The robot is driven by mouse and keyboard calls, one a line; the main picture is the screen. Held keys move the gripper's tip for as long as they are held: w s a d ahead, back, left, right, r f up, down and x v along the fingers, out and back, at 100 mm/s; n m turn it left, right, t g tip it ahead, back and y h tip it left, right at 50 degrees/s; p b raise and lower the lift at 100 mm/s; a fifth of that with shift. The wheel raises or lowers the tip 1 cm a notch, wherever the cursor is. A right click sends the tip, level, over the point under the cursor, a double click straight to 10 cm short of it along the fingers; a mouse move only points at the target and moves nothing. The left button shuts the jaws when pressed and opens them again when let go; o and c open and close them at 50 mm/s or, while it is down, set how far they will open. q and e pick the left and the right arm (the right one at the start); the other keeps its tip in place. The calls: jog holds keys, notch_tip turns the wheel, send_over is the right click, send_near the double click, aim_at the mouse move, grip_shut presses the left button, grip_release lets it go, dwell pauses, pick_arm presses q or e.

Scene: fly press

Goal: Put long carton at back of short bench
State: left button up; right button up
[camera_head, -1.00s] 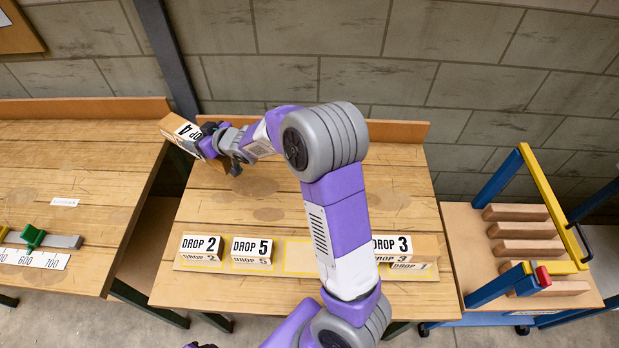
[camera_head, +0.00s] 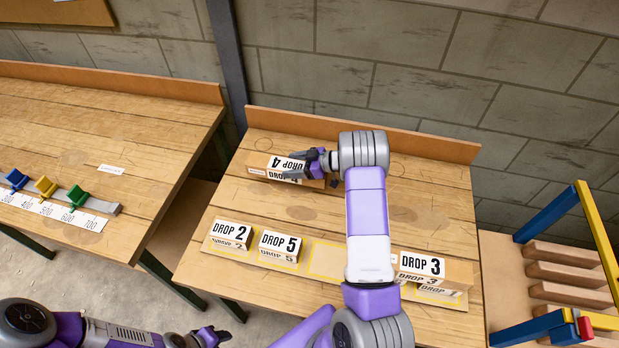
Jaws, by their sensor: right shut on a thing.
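The long carton (camera_head: 258,163), brown with a white label reading "DROP 4" upside down, is at the back left of the short bench (camera_head: 420,205), in front of its raised back board. It lies level, at or just above the wood; I cannot tell if it touches. My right gripper (camera_head: 313,167) is shut on it from the right, hiding part of its right end. My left gripper (camera_head: 211,336) hangs low at the bottom, in front of the bench and away from the cartons; its fingers are too small to read.
Cartons DROP 2 (camera_head: 231,235), DROP 5 (camera_head: 280,245) and DROP 3 (camera_head: 421,266) stand along the front strip, with an empty marked slot (camera_head: 328,261) between. A long bench (camera_head: 75,145) with coloured stops is left. A cart (camera_head: 570,255) with wooden bars is right.

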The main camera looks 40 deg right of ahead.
jog(key=shift+w+f+b, duration=0.1)
jog(key=shift+f+b, duration=0.35)
jog(key=shift+f, duration=2.3)
jog(key=shift+f, duration=0.1)
jog(key=shift+f, duration=0.15)
jog(key=o, duration=1.5)
jog(key=shift+s+d+r, duration=0.2)
jog(key=shift+s+r, duration=0.05)
jog(key=shift+r, duration=0.1)
jog(key=p+v, duration=0.1)
jog(key=v, duration=1)
jog(key=shift+s+d, duration=0.1)
jog(key=shift+s, duration=0.1)
